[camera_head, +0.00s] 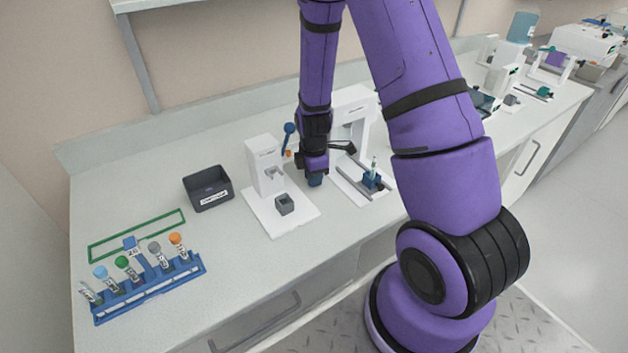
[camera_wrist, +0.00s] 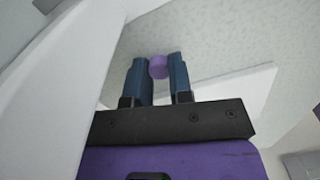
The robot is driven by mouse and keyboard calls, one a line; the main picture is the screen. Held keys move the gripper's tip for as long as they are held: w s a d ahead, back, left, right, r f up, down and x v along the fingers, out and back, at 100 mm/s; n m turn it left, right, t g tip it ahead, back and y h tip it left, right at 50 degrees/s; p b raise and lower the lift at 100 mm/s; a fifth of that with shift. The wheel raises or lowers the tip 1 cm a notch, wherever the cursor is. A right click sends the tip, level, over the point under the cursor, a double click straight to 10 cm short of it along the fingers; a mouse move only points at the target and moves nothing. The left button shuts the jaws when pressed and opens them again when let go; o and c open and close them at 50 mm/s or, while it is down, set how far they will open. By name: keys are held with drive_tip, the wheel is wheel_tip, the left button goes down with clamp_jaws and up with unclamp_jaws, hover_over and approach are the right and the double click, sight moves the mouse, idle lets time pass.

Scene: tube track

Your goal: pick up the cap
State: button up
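A purple cap (camera_wrist: 158,67) sits between the two blue fingertips of my gripper (camera_wrist: 159,72) in the wrist view. Both fingers touch its sides, and it lies near their tips. In the head view my gripper (camera_head: 316,180) points down between two white devices on the bench. The cap is hidden there behind the fingers and wrist. The wrist view shows pale bench surface beyond the cap; I cannot tell how high above it the cap is.
A white device (camera_head: 263,165) with a grey block (camera_head: 284,204) stands left of my gripper. A blue holder (camera_head: 372,181) with a tube is close on the right. A dark bin (camera_head: 208,188) and a blue rack (camera_head: 150,289) of capped tubes are farther left. The front-middle bench is clear.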

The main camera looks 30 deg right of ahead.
clamp_jaws()
drive_tip(key=shift+r, duration=0.1)
